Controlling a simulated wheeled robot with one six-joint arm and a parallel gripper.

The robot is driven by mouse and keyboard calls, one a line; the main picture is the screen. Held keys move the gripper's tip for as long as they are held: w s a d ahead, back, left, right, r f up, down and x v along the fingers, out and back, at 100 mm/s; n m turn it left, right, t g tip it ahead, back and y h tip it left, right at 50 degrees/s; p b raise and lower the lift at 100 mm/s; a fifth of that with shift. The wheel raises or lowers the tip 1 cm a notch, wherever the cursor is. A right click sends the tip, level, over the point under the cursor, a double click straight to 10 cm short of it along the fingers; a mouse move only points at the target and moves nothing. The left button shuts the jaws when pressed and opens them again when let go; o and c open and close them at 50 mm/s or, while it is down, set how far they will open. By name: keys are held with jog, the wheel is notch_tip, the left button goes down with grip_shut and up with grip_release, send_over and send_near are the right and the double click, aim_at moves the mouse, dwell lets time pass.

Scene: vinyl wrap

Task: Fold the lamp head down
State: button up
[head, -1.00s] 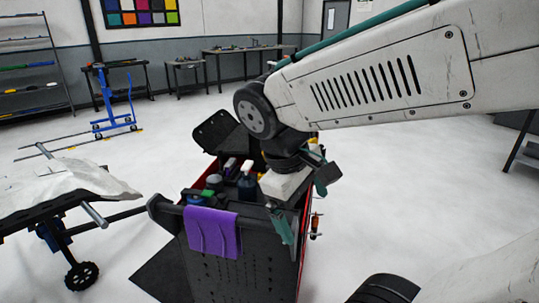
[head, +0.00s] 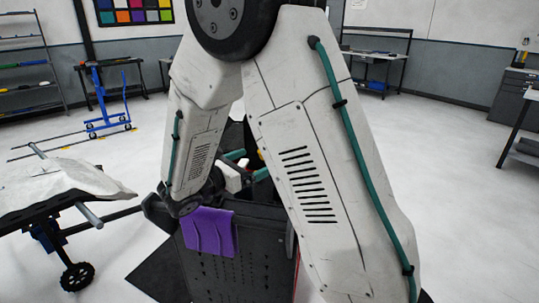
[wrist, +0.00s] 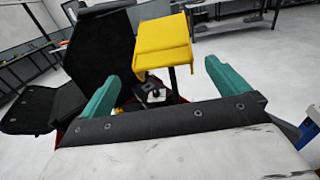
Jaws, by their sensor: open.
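The lamp head (wrist: 163,42) appears to be the yellow, flat-topped piece on a dark post in the wrist view. It is raised, above and beyond the gap between my fingers. My gripper (wrist: 167,92) is open, with one teal finger at each side and nothing between them. In the head view my gripper (head: 247,164) is over the dark cart (head: 262,215), partly hidden by my arm.
A purple cloth (head: 208,232) hangs on the cart's near side. A black lid panel (wrist: 98,55) stands open left of the yellow piece. A table with a white sheet (head: 60,185) is at the left. The floor to the right is clear.

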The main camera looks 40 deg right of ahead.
jog(key=d, duration=0.6)
jog(key=shift+w+d, duration=0.3)
jog(key=shift+d, duration=0.1)
jog(key=c, duration=1.1)
jog(key=shift+f, duration=0.2)
